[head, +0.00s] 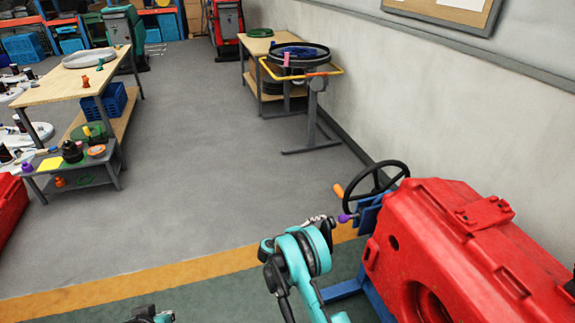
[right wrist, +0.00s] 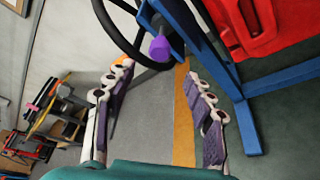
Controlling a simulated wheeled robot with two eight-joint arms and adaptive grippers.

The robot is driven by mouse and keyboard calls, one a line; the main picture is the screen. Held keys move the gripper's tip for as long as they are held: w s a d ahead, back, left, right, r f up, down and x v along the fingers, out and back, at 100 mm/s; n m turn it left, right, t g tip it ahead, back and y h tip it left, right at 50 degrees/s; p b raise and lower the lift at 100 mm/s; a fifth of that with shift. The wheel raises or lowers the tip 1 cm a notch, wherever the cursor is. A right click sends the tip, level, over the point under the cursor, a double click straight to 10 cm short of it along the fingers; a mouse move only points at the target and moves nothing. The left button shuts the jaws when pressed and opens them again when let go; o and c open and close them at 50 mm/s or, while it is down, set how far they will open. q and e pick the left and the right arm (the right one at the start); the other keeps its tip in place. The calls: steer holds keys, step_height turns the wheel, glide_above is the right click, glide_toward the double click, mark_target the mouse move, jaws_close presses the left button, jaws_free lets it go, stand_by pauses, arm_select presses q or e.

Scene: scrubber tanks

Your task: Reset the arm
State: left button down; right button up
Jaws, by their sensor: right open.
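My right arm (head: 300,255) is teal and reaches up from the bottom of the head view. Its gripper (head: 322,222) is beside a black handwheel (head: 399,167) on the red tank (head: 455,235). In the right wrist view the two fingers of this gripper (right wrist: 160,78) are spread wide with nothing between them. The handwheel's rim (right wrist: 108,28) and a purple knob (right wrist: 159,48) show beyond the fingertips. I cannot tell whether a finger touches the rim. Only a small teal and black piece of my left arm (head: 150,315) shows at the bottom edge; its fingers are hidden.
A blue frame (head: 345,290) carries the red tank at the right. A workbench (head: 75,80) and a low grey table (head: 75,175) stand at the left. A stand with a yellow rail (head: 300,76) is by the wall. The grey floor between is clear.

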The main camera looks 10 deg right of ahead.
steer(key=s+a+r+m+y, duration=0.15)
steer(key=s+r+y, duration=0.3)
steer(key=r, duration=0.55)
steer(key=s+a+r+m+y, duration=0.1)
steer(key=s+r+m+y, duration=0.2)
steer(key=s+r, duration=0.5)
steer(key=s+a+r+m+y, duration=0.2)
steer(key=s+a, duration=0.3)
steer(key=s, duration=0.5)
steer(key=s+a+r+m+t+y, duration=0.1)
steer(key=s+a+m+y, duration=0.3)
steer(key=s, duration=0.7)
steer(key=shift+s+a+r+m+y, duration=0.15)
steer(key=shift+a+r+m+y, duration=0.25)
steer(key=shift+a+r, duration=0.2)
